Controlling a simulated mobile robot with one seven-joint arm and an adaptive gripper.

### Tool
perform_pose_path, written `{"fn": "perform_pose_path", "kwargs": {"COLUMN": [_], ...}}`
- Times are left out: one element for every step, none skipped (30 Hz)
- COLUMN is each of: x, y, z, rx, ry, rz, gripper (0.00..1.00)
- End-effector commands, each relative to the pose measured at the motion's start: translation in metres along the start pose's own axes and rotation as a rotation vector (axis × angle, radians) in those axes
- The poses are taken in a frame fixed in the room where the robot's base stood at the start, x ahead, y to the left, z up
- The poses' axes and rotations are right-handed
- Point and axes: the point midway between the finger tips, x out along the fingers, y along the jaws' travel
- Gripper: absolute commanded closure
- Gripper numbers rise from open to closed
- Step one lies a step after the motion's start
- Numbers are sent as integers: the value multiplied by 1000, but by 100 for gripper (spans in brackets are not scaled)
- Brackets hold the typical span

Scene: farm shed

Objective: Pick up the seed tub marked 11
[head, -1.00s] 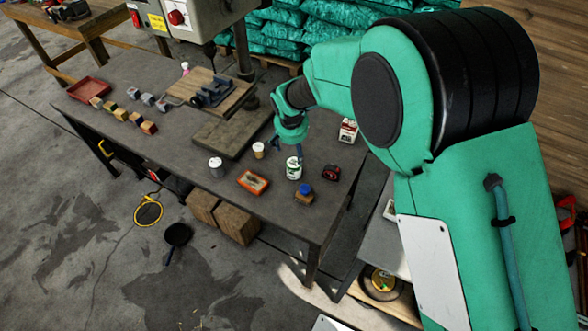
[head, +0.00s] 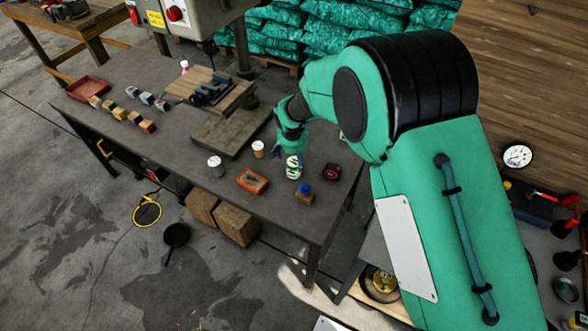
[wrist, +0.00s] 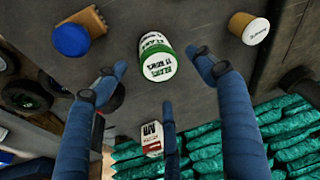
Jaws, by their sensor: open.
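The seed tub (head: 294,170) is a small white and green can standing upright on the dark bench in the head view. In the wrist view the tub (wrist: 157,60) shows a printed label on its lid; the print is upside down and its number is hard to read. My gripper (wrist: 156,64) is open, with blue fingers to the left and right of the tub and another below it in the picture. No finger clearly touches it. In the head view my gripper (head: 291,153) is directly above the tub and partly covers its top.
A red and white box (wrist: 152,145) shows beyond the fingers.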

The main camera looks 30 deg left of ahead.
Motion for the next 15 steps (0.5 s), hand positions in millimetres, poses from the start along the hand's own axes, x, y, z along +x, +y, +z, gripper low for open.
{"fn": "perform_pose_path", "kwargs": {"x": [2,3,3,3,3,3,3,3,3,3,3,4,4,6,8], "y": [0,0,0,0,0,0,0,0,0,0,0,0,0,0,0], "z": [0,0,0,0,0,0,0,0,0,0,0,0,0,0,0], "rx": [0,0,0,0,0,0,0,0,0,0,0,0,0,0,0], "ry": [0,0,0,0,0,0,0,0,0,0,0,0,0,0,-1], "rz": [0,0,0,0,0,0,0,0,0,0,0,0,0,0,0], "gripper": [30,30,30,30,30,30,30,30,30,30,30,30,30,30,30]}}
